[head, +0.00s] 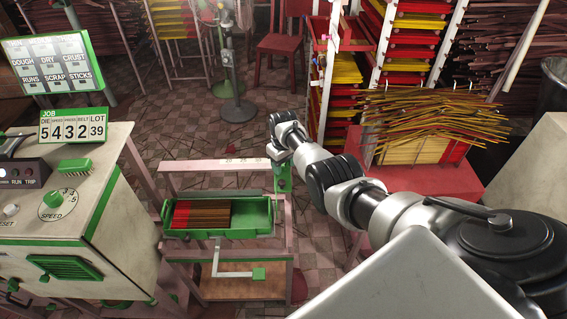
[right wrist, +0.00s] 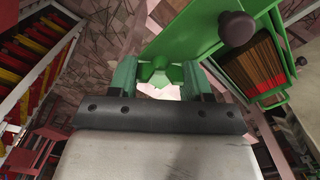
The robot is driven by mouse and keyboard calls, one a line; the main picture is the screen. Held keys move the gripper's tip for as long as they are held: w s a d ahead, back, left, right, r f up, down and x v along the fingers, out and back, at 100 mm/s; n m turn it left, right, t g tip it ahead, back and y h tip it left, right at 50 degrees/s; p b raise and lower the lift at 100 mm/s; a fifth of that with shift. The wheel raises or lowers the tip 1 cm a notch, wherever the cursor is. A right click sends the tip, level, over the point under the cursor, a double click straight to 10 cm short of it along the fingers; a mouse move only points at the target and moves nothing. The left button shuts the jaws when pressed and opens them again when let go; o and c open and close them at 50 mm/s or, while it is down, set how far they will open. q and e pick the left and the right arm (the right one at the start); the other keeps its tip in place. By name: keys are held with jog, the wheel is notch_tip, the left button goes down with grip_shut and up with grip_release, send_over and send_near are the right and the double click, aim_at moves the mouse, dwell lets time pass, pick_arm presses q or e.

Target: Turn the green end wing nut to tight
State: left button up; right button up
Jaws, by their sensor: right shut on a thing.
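The green end wing nut (right wrist: 160,76) shows in the right wrist view, between the two green fingers of my right gripper (right wrist: 161,68). The fingers are shut on it. In the head view, my right arm reaches in from the right and ends above a green upright piece (head: 284,183) at the right end of the green tray (head: 180,234). The nut is too small and covered there to make out its angle. A dark round knob (right wrist: 236,29) sits on the green part beside the gripper. My left gripper is out of view.
Brown and red sticks (head: 214,214) lie in the tray. A pale scale bar (head: 210,165) runs behind it, and a crank with a green handle (head: 259,274) is in front. The control cabinet (head: 90,215) stands left. A stick rack (head: 415,140) is at back right.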

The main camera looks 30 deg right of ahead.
jog(key=m, duration=0.3)
jog(key=shift+m, duration=2.2)
jog(key=o, duration=0.9)
jog(key=shift+r+p, duration=0.25)
jog(key=shift+p, duration=0.1)
notch_tip(320, 180, up, 9)
jog(key=shift+f+p, duration=0.1)
jog(key=shift+p, duration=0.85)
jog(key=shift+r, duration=0.8)
jog(key=shift+f, duration=0.1)
